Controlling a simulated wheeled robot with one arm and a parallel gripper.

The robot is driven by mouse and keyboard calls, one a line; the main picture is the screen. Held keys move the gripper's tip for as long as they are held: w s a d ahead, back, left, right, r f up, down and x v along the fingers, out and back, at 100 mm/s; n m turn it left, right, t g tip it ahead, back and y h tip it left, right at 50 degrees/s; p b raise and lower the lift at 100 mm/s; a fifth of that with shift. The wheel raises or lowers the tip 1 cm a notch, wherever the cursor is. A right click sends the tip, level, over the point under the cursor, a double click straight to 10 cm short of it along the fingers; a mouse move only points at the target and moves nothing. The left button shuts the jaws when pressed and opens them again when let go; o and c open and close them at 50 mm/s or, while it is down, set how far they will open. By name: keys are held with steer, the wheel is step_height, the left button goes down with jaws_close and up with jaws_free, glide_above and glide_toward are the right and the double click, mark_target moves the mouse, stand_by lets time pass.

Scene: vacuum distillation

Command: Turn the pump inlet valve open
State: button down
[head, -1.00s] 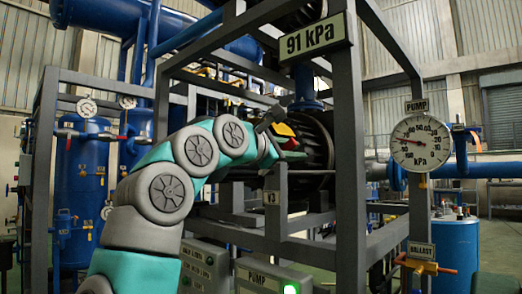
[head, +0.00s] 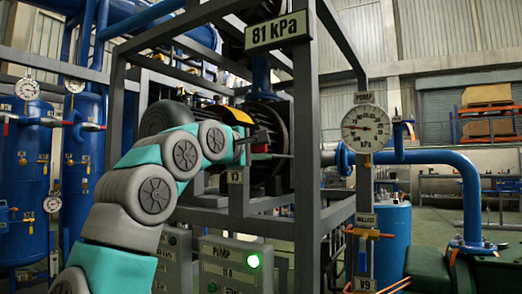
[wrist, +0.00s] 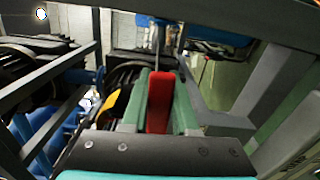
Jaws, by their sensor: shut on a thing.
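A red lever-like handle (wrist: 158,100), which I take to be the pump inlet valve's handle, stands between the two green fingers of my gripper (wrist: 160,88) in the wrist view. The fingers are shut on it. In the head view my gripper (head: 258,143) is at the end of the arm, inside the grey frame in front of the dark round pump housing (head: 272,125). The red handle is hard to make out there. The valve's body and its exact angle are hidden.
Grey frame posts (head: 307,150) and a crossbar (head: 205,216) stand close around my arm. A sign (head: 277,33) reads 81 kPa. The PUMP gauge (head: 367,128) is at right. A control box (head: 230,266) with a lit green lamp sits below. Blue pipe (head: 440,158) runs right.

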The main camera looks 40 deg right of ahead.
mark_target(255, 149)
stand_by(0.3)
steer(key=c, duration=0.7)
jaws_free()
steer(key=v, duration=0.7)
steer(key=shift+s+a+b, duration=0.1)
steer(key=shift+a+b, duration=0.25)
